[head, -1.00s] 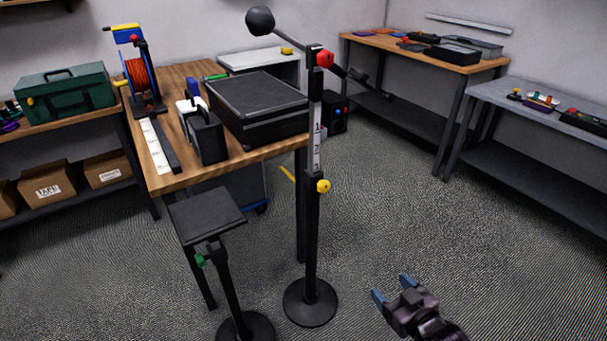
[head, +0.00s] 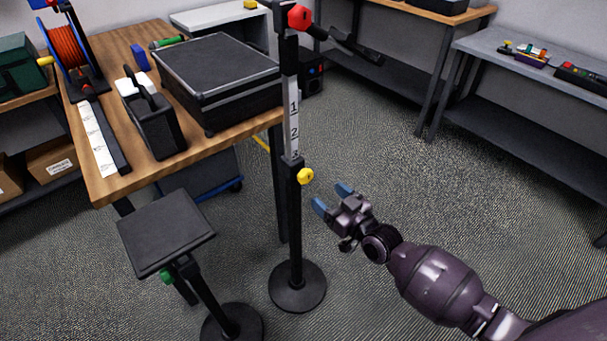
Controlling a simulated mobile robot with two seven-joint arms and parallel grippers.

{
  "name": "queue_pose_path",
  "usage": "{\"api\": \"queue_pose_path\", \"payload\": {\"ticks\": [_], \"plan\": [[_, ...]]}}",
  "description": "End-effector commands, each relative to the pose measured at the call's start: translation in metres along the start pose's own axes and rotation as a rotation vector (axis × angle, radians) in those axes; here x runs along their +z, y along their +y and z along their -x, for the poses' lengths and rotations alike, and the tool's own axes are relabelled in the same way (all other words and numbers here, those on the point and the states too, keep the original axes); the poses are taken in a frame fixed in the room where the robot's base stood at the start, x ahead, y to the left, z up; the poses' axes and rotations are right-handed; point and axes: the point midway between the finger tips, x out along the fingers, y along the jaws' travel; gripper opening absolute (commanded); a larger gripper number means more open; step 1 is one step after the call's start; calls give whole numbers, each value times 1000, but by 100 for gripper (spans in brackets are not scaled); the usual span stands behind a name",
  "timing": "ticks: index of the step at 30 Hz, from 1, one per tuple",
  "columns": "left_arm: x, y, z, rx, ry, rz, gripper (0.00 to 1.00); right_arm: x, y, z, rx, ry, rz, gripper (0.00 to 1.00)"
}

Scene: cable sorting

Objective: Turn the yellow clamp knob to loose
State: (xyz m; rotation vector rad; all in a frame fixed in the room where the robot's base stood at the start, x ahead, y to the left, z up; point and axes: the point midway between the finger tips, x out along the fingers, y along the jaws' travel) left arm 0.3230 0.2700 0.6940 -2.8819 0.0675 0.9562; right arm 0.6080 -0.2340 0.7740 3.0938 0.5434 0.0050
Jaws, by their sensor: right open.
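The yellow clamp knob (head: 305,176) is on the black upright stand (head: 296,225), just below the white numbered scale (head: 293,115). My right gripper (head: 331,198) is open and empty, with blue fingertips. It appears just right of and a little below the knob, apart from it, with its fingers pointing up and left. The knob is not covered by the gripper. Which way the knob is turned cannot be told. My left gripper is not in view.
A red knob (head: 299,17) sits at the stand's top. A small black stand with a green knob (head: 166,277) is at the lower left. A wooden table (head: 190,142) with a black case (head: 220,75) lies behind. Carpet to the right is open.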

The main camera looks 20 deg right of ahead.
Motion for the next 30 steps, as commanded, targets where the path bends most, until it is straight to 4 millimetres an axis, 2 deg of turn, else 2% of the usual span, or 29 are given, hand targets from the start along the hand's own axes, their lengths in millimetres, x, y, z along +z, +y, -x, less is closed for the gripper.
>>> {"api": "queue_pose_path", "payload": {"ticks": [3,9,15,21,30], "plan": [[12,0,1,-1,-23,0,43,2,-1,-21,0,0,-2,69],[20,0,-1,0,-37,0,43,3,-1,-55,-1,-2,-2,69],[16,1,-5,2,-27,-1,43,2,0,-79,-1,-2,-1,69],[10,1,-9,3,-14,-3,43,1,0,-90,-1,-2,0,69],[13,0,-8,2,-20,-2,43,0,0,-91,-1,-1,0,69]]}}
